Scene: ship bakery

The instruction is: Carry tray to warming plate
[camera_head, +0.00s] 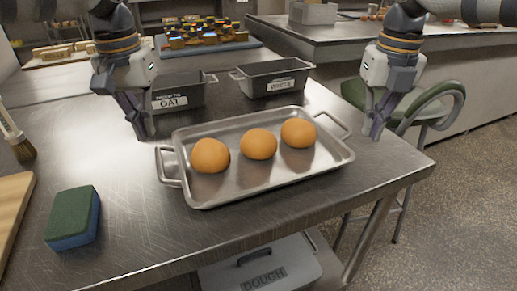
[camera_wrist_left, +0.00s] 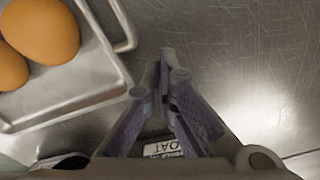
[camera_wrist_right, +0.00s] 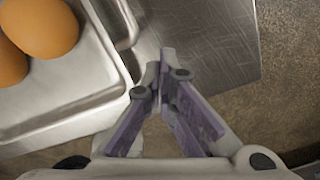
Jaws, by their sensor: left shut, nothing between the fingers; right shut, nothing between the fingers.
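A silver metal tray (camera_head: 258,188) with three round brown buns (camera_head: 258,144) lies flat on the steel table. It has a wire handle at each short end. My left gripper (camera_head: 142,133) is shut and empty, pointing down to the left of the tray's left handle (camera_head: 167,167), apart from it. My right gripper (camera_head: 376,134) is shut and empty, beyond the right handle (camera_head: 334,124), near the table's right edge. Each wrist view shows part of the tray, in the left wrist view (camera_wrist_left: 70,103) and the right wrist view (camera_wrist_right: 70,103). I cannot identify a warming plate.
An OAT tin (camera_head: 177,92) and a second labelled tin (camera_head: 274,78) stand behind the tray. A green and blue sponge (camera_head: 73,217), a brush (camera_head: 18,145) and a wooden board (camera_head: 12,205) lie left. A green chair (camera_head: 425,100) stands right of the table.

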